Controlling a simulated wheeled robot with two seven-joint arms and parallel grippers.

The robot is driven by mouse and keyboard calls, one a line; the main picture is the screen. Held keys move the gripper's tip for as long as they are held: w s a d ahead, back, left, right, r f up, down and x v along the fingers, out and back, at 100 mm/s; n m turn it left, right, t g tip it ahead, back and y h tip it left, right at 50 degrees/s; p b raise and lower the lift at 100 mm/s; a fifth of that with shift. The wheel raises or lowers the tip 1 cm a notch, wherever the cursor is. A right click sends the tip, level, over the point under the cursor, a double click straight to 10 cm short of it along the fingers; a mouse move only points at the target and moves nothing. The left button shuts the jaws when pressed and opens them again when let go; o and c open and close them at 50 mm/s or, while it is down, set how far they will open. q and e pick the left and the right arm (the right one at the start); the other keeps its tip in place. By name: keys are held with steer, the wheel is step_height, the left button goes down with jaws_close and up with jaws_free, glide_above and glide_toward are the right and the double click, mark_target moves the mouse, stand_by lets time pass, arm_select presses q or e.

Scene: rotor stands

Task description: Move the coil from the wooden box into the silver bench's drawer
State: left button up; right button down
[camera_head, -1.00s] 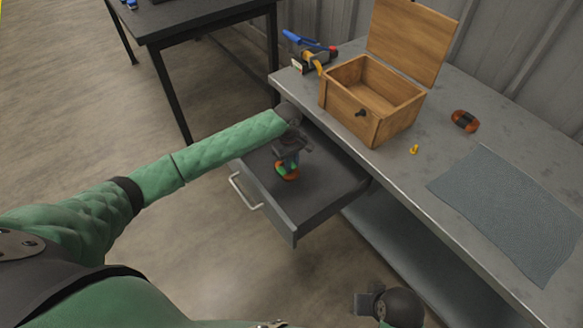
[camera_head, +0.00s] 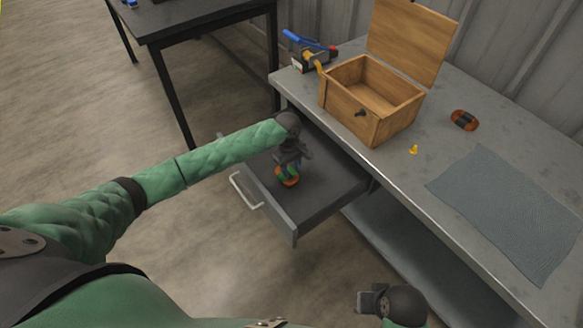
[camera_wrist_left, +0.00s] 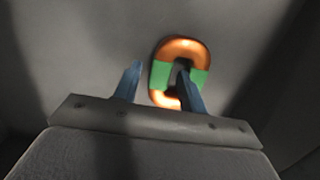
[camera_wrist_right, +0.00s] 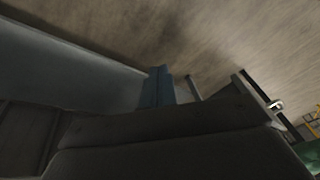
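The coil (camera_head: 289,181), an orange ring with green sections, is inside the open drawer (camera_head: 322,205) of the silver bench. My left gripper (camera_head: 289,166) is over the drawer, right at the coil. In the left wrist view the coil (camera_wrist_left: 181,48) is beyond the fingers; they are apart (camera_wrist_left: 158,85), one overlapping its opening and the other to its left with a gap. That gripper is open; contact cannot be told. The wooden box (camera_head: 345,108) stands on the bench with its lid up, and its visible inside is empty. My right gripper (camera_wrist_right: 159,86) is shut and empty.
On the silver bench (camera_head: 405,165) are an orange-and-dark oval item (camera_head: 464,120), a small yellow piece (camera_head: 413,150), a grey mat (camera_head: 510,210) and a blue-handled tool (camera_head: 310,41). A dark table (camera_head: 200,20) stands behind at the left.

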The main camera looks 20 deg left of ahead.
mark_target(290, 168)
steer(key=shift+f, duration=0.1)
arm_select(q)
steer(key=shift+r, duration=0.4)
step_height(290, 168, up, 11)
steer(key=a+b, duration=0.1)
steer(key=shift+w+r, duration=0.2)
steer(key=shift+w, duration=0.25)
arm_select(e)
steer(key=shift+w+a+f, duration=0.2)
steer(key=shift+a+f, duration=0.5)
steer(key=shift+f, duration=0.05)
steer(key=shift+w+r, duration=0.1)
steer(key=shift+r, duration=0.05)
